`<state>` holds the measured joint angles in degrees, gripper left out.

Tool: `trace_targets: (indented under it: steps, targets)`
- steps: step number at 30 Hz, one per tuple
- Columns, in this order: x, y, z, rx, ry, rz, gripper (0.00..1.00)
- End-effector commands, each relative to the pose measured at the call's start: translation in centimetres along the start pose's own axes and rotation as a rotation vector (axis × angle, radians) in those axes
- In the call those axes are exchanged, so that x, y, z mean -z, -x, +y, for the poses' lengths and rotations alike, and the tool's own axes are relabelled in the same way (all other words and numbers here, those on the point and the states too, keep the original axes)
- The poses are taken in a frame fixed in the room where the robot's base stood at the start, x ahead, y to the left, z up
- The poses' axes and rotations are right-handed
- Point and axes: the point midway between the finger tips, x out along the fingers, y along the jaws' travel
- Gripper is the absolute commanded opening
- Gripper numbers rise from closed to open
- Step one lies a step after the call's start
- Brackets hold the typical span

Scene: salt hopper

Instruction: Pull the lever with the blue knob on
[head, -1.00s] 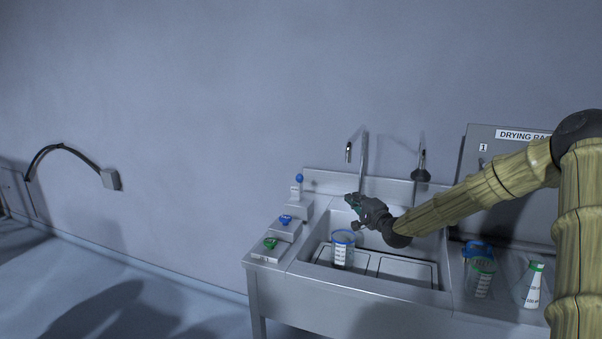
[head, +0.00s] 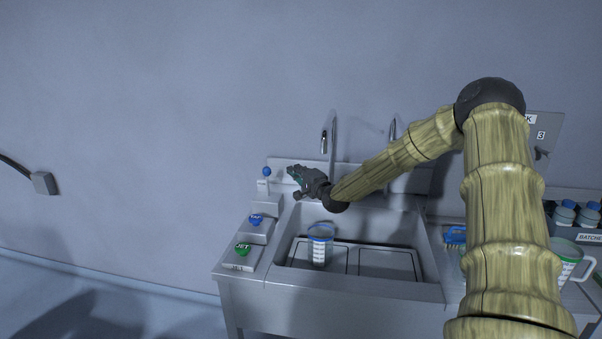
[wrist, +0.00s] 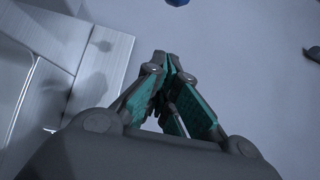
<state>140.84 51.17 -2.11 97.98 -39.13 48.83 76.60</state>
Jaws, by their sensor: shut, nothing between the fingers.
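The lever has a round blue knob (head: 266,171) on a short upright stem. It stands on a stepped block at the back left corner of the sink unit. My gripper (head: 291,173) is just to the right of the knob in the head view, apart from it and above the sink's back left part. Its teal-padded fingers (wrist: 166,62) are closed together and empty in the wrist view. A blue round thing, likely the knob, is cut by the top edge of the wrist view (wrist: 177,2), beyond the fingertips.
A lower blue control (head: 255,220) and a green one (head: 242,250) sit on steps in front of the lever. A blue-rimmed beaker (head: 320,245) stands in the sink (head: 432,270). A tap (head: 331,135) rises behind my gripper. The wall is close behind; the left is free.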

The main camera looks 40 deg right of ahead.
Motion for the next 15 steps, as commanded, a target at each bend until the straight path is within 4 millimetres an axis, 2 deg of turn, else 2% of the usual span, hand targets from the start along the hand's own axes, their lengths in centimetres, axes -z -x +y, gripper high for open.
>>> trace_targets:
  steps: [15]
  targets:
    - [0.3,-5.0,0.3,-0.004,0.002,0.003,0.00]
